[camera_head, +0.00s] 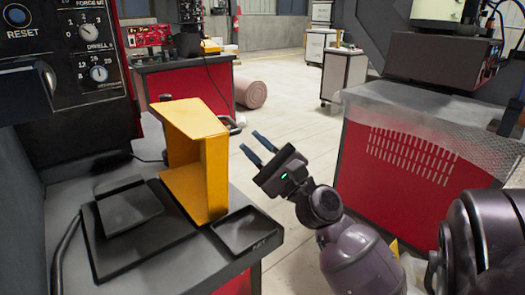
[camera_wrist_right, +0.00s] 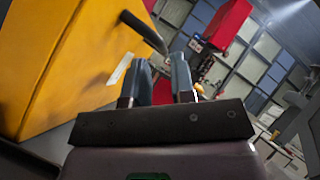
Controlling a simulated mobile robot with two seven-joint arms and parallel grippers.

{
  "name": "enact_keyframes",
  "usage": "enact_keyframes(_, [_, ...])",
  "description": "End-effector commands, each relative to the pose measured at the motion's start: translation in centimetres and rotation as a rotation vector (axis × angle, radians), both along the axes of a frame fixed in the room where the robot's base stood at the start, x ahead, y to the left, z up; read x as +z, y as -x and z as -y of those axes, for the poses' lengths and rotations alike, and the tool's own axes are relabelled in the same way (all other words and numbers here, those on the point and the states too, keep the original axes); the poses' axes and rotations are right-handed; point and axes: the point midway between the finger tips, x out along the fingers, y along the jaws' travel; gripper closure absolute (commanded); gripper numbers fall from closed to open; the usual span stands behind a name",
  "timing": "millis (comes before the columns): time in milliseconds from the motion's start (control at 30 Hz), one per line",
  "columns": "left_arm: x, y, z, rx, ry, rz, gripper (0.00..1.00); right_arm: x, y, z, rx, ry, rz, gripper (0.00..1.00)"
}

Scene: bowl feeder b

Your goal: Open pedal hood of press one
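In the right wrist view the hood (camera_wrist_right: 60,60) fills the upper left, and the handle (camera_wrist_right: 142,30) reaches across above the fingers. My right gripper (camera_head: 258,148) is open and empty, just right of the hood, apart from it. It also shows in the right wrist view (camera_wrist_right: 158,78). My left gripper is not in view.
The press control panel (camera_head: 90,45) with dials rises at the far left. A black tray (camera_head: 245,231) sits at the bench's front right corner. A red cabinet with a mesh top (camera_head: 400,160) stands at the right. Open floor (camera_head: 290,115) lies between the benches.

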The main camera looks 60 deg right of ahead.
Motion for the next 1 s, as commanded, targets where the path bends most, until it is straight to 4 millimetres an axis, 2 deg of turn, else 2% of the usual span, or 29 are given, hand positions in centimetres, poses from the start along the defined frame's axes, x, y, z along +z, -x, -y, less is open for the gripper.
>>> enact_keyframes(33, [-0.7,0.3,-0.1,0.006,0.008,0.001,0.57,-1.3,0.4,0.0,-0.001,0.000,-0.014,0.77])
enact_keyframes(400, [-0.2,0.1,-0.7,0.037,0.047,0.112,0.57,-2.5,3.2,0.2,0.000,-0.001,-0.005,0.77])
enact_keyframes(1000, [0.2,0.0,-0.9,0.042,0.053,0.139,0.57,-2.3,3.7,0.2,0.001,-0.001,0.001,0.77])
